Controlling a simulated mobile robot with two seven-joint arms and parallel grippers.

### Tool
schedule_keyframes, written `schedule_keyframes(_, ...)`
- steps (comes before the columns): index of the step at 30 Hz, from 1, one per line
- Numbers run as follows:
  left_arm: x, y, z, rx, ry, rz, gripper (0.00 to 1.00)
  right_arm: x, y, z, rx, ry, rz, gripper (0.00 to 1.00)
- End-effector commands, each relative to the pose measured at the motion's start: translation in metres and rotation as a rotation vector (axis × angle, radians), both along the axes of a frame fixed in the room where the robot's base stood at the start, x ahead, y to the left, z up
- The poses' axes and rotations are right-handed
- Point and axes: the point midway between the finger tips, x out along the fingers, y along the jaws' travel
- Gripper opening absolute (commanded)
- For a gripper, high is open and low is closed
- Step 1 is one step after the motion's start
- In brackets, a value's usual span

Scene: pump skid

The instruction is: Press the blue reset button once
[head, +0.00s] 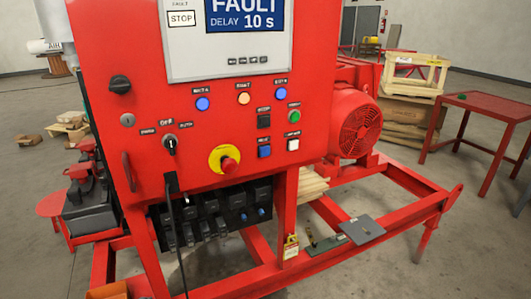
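The red control panel (160,70) fills the upper middle of the head view. The panel's screen (246,27) reads FAULT, DELAY 10 s. Neither of my grippers shows, and nothing covers the blue button.
Close to the blue button are a white button (293,144), a black one (264,121), a green one (294,116) and a red mushroom knob (229,165) on a yellow ring. A black selector (170,142) is further left. The red skid frame (330,262) juts out below.

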Motion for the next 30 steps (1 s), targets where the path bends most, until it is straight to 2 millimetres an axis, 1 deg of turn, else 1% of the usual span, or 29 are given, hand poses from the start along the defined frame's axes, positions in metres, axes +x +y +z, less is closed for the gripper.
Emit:
schedule_keyframes(1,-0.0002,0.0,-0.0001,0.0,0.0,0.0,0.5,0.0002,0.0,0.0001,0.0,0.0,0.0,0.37)
schedule_keyframes(11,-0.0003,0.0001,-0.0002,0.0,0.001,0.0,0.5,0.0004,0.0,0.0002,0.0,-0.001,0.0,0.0)
schedule_keyframes(30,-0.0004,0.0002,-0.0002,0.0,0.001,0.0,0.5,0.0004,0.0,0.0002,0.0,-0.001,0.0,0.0)
